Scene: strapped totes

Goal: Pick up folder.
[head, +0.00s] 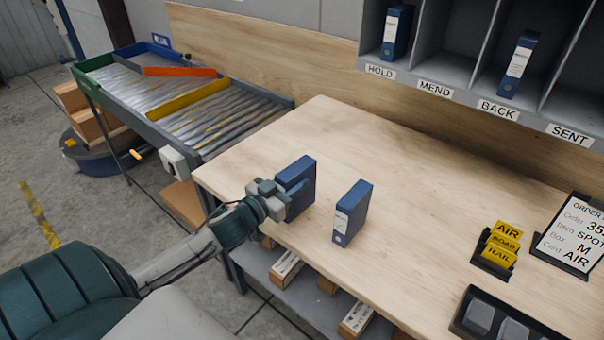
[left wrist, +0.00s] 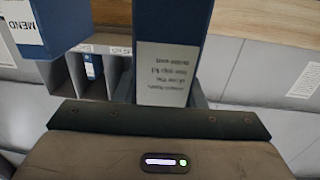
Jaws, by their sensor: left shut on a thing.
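A blue folder (head: 301,178) with a white label is between the fingers of my left gripper (head: 285,199), near the table's left front edge. The gripper is shut on it and hides its lower part; I cannot tell whether it touches the tabletop. In the left wrist view the held folder (left wrist: 172,22) stands out from the gripper, its label (left wrist: 165,72) upside down. A second blue folder (head: 353,208) stands upright on the table just right of it; a blue folder (left wrist: 35,22) labelled MEND shows at the left of the left wrist view. My right gripper is not in view.
Grey pigeonholes marked HOLD (head: 380,71), MEND (head: 434,89), BACK (head: 498,110) and SENT (head: 570,133) hang above the table (head: 410,160). Blue folders stand in HOLD (head: 397,32) and BACK (head: 518,62). Yellow cards (head: 503,243) and an order board (head: 573,235) are at right. The table's middle is clear.

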